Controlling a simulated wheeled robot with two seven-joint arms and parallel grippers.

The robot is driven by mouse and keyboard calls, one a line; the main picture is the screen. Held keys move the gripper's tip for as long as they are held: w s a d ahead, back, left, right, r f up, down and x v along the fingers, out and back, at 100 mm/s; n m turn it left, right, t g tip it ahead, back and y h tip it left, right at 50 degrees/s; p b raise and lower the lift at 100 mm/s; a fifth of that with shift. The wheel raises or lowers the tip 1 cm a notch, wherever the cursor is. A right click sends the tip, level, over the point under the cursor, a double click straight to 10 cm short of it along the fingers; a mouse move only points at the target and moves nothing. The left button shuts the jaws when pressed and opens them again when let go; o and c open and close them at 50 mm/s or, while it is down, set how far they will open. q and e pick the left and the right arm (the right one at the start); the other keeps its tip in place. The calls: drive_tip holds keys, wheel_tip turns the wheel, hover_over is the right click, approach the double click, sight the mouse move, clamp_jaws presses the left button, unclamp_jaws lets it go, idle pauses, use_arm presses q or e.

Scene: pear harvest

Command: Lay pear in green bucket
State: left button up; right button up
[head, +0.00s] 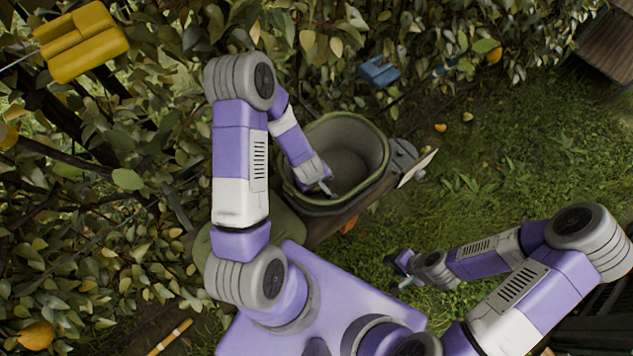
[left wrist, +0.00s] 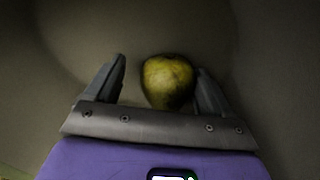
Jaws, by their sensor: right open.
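The green bucket (head: 361,160) stands in the middle of the head view, its mouth facing up. My left gripper (head: 328,188) reaches down into it at the front left side. In the left wrist view a yellow-green pear (left wrist: 167,80) is inside the bucket, between the spread fingers of my left gripper (left wrist: 163,85). The pear is close to the right finger, with a clear gap to the left finger. The pear cannot be made out in the head view. My right gripper (head: 402,275) is open and empty over the grass at lower right.
Leafy branches fill the left and top. A yellow box-like thing (head: 80,42) hangs at top left and a blue one (head: 380,72) above the bucket. Another fruit (head: 35,335) shows at bottom left. Small orange fruits (head: 440,127) lie on the grass. Grass right of the bucket is mostly open.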

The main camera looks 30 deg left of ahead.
use_arm(q)
drive_tip(key=shift+o, duration=0.2)
drive_tip(key=shift+s+f, duration=0.1)
drive_tip(key=shift+s, duration=0.2)
drive_tip(key=v, duration=0.2)
drive_tip(key=p+v, duration=0.1)
drive_tip(key=v, duration=0.2)
drive_tip(key=p+v, duration=0.1)
drive_tip(key=v, duration=0.1)
drive_tip(key=shift+w+r, duration=0.2)
drive_tip(key=shift+r, duration=0.2)
